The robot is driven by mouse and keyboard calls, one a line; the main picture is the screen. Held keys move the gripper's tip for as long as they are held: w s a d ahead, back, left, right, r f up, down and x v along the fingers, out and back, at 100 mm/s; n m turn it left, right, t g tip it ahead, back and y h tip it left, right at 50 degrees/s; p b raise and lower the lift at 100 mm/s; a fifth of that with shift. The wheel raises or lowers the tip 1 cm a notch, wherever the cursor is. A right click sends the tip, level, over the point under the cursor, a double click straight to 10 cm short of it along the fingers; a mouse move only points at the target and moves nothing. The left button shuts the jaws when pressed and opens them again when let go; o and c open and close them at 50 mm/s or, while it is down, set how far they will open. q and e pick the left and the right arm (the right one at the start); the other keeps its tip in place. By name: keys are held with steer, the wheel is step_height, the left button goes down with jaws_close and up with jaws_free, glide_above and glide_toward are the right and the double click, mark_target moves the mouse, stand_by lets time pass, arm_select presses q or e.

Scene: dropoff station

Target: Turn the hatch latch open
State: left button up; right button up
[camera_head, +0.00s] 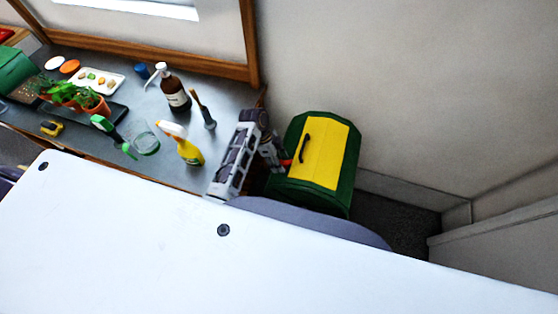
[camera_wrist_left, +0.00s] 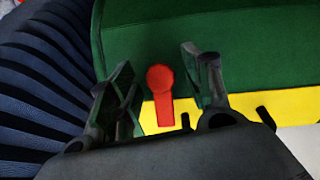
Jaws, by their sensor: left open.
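A green bin (camera_head: 354,160) with a yellow hatch (camera_head: 325,155) stands right of the bench in the head view. The red latch (camera_head: 286,162) is a small spot at its left side, by my left gripper (camera_head: 277,158). In the left wrist view the latch (camera_wrist_left: 160,82) has a round head over green and an arm pointing down over the yellow hatch (camera_wrist_left: 290,105). My left gripper (camera_wrist_left: 157,77) is open, one finger on each side of the latch, with visible gaps. Whether the fingertips reach its depth is unclear. My right gripper is not in view.
A black handle (camera_head: 304,147) is on the hatch. The grey bench (camera_head: 115,135) at the left holds a yellow spray bottle (camera_head: 182,143), a brown pump bottle (camera_head: 173,88) and potted plants (camera_head: 92,101). A wall is behind the bin.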

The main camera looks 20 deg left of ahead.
arm_select(q)
steer(key=c, duration=1)
steer(key=shift+n, duration=0.4)
steer(key=n+g, duration=0.1)
steer(key=n, duration=0.2)
steer(key=shift+w+g, duration=0.15)
steer(key=shift+g, duration=0.25)
steer(key=n+g+h, duration=0.1)
steer(key=n, duration=0.3)
steer(key=shift+f, duration=0.1)
steer(key=n+h, duration=0.1)
steer(key=n, duration=0.1)
steer(key=n+g, duration=0.1)
steer(key=n, duration=0.1)
steer(key=shift+w+a+h, duration=0.1)
steer(key=shift+h, duration=0.3)
steer(key=n, duration=0.2)
steer(key=n+h, duration=0.1)
steer(key=n, duration=0.1)
steer(key=shift+f+n+g+h, duration=0.1)
steer(key=shift+n+g+h, duration=0.2)
